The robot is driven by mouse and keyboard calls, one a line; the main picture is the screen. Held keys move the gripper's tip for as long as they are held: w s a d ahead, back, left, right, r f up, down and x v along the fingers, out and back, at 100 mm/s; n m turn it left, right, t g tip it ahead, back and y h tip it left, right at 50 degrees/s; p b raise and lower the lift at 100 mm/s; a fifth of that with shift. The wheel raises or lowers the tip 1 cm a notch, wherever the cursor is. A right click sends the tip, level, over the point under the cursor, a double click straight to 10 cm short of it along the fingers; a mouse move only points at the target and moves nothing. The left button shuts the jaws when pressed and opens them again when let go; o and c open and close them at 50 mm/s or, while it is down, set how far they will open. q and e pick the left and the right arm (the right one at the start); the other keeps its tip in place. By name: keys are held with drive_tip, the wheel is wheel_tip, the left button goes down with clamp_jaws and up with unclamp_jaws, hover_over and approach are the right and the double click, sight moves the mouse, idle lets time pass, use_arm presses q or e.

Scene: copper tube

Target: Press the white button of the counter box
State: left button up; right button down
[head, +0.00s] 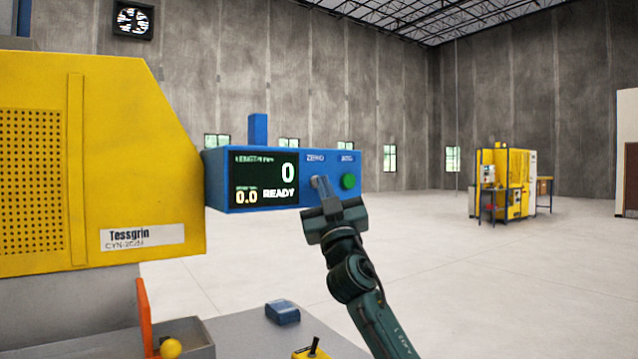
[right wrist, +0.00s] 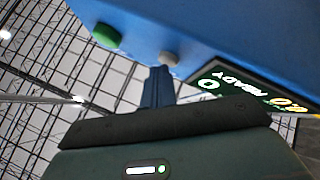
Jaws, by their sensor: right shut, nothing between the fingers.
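The blue counter box (head: 252,206) hangs beside the yellow machine in the head view. Its dark screen (head: 265,180) reads 0, 0.0 and READY. The white button shows in the right wrist view (right wrist: 169,58) as a pale knob on the blue face. The green button (head: 348,181) sits to the right, and also shows in the right wrist view (right wrist: 106,36). My left gripper is not in view.
The yellow machine (head: 120,150) fills the left side. A grey surface below holds a blue block (head: 282,312), a yellow piece with a black knob (head: 311,350) and a yellow ball (head: 170,348) by an orange bar (head: 145,315).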

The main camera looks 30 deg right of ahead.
drive_tip(key=shift+s+d+p, duration=0.1)
drive_tip(key=shift+s+p, duration=0.2)
drive_tip(key=shift+s, duration=0.55)
drive_tip(key=s+p, duration=0.1)
drive_tip(key=s, duration=0.4)
drive_tip(key=shift+d, duration=0.2)
drive_tip(key=shift+f, duration=0.1)
